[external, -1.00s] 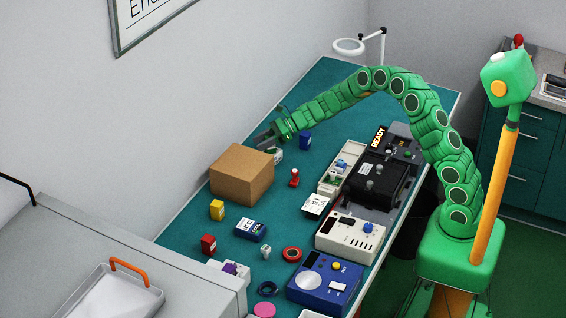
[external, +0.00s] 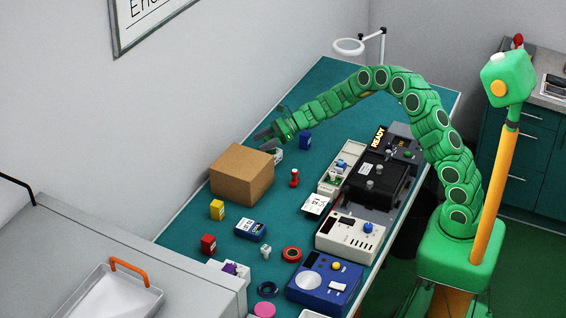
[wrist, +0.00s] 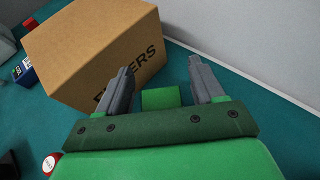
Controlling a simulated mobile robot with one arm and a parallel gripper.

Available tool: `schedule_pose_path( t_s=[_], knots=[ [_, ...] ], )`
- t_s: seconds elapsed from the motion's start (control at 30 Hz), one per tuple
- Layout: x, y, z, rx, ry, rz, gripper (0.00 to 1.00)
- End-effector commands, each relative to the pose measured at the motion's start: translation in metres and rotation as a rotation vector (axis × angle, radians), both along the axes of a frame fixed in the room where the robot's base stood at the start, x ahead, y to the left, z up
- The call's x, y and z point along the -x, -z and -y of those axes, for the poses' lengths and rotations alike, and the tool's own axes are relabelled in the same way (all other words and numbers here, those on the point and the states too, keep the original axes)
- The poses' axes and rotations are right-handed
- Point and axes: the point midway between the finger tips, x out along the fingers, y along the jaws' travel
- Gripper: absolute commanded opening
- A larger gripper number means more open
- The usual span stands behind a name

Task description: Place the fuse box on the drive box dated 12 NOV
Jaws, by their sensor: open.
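A small white item (external: 277,155) sits beside the box, below my gripper, partly hidden. Small boxes stand on the table: dark blue (external: 305,141), yellow (external: 217,209) and red (external: 208,244). A blue labelled box (external: 251,229) lies nearer. No date is legible, and I cannot tell which is the fuse box.
A red stamp-like item (external: 294,178) stands right of the cardboard box. Several devices line the right edge, including a black unit (external: 375,178) and a cream one (external: 351,236). The wall (external: 210,90) runs close on the left.

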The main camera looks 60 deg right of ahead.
Motion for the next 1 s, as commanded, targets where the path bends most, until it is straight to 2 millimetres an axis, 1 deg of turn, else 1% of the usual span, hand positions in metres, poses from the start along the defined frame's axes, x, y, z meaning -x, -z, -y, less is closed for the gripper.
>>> schedule_pose_path(
  t_s=[0.17, 0.4, 0.6, 0.8, 1.0],
  knots=[
    [0.016, -0.011, 0.017, -0.002, 0.002, 0.001, 0.67],
    [0.043, -0.027, 0.046, -0.001, 0.005, 0.001, 0.67],
    [0.063, -0.038, 0.065, -0.001, 0.003, 0.002, 0.67],
    [0.074, -0.043, 0.074, -0.001, 0.000, 0.000, 0.67],
    [0.076, -0.044, 0.075, 0.000, -0.001, 0.000, 0.67]
  ],
)
